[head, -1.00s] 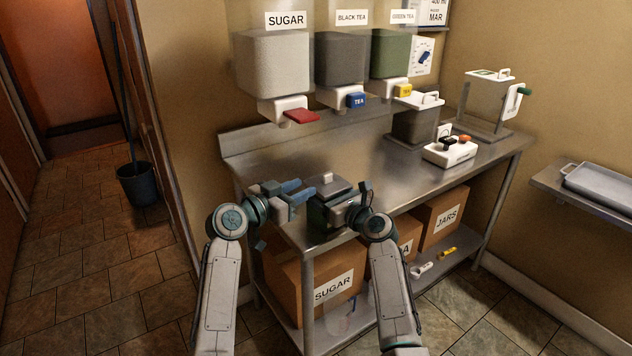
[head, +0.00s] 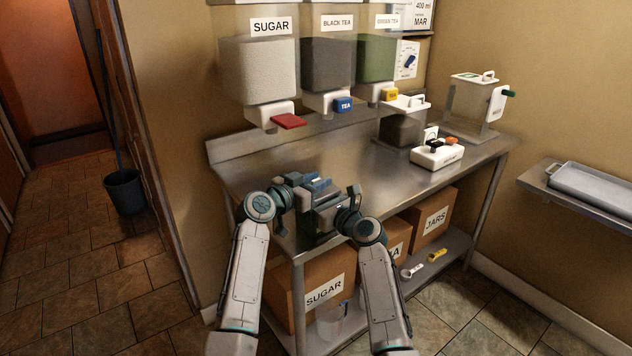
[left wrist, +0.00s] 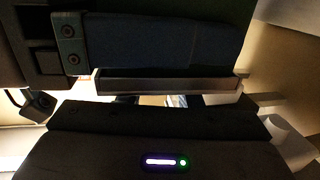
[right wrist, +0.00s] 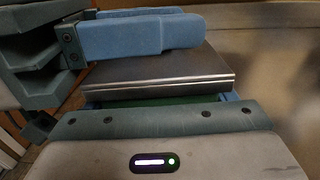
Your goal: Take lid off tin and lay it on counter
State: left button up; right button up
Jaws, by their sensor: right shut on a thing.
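The tin (head: 322,222) stands at the front left corner of the counter, mostly hidden by my grippers. Its green body (right wrist: 150,100) shows in the right wrist view under the flat grey metal lid (right wrist: 155,75), which sits on it. My right gripper (head: 333,212) is shut on the tin's body from the right, with blue fingertips at its sides. My left gripper (head: 314,184) is just above the lid, its two blue fingers (right wrist: 140,34) lying across the lid's top. The lid's knob is hidden, so I cannot tell whether the fingers grip it.
The counter (head: 370,185) is clear behind and right of the tin. A white button box (head: 437,157) and a clear container (head: 475,108) stand further right. The sugar dispenser (head: 260,75) and tea dispensers hang above. Boxes sit on the shelf below.

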aim_at(316, 179)
pick_arm(q)
grip_shut()
jog(key=shift+r, duration=0.15)
dwell(0.4)
jog(key=shift+r, duration=0.9)
jog(key=shift+r, duration=0.15)
jog(key=shift+r, duration=1.95)
pick_arm(e)
jog(key=o, duration=1.4)
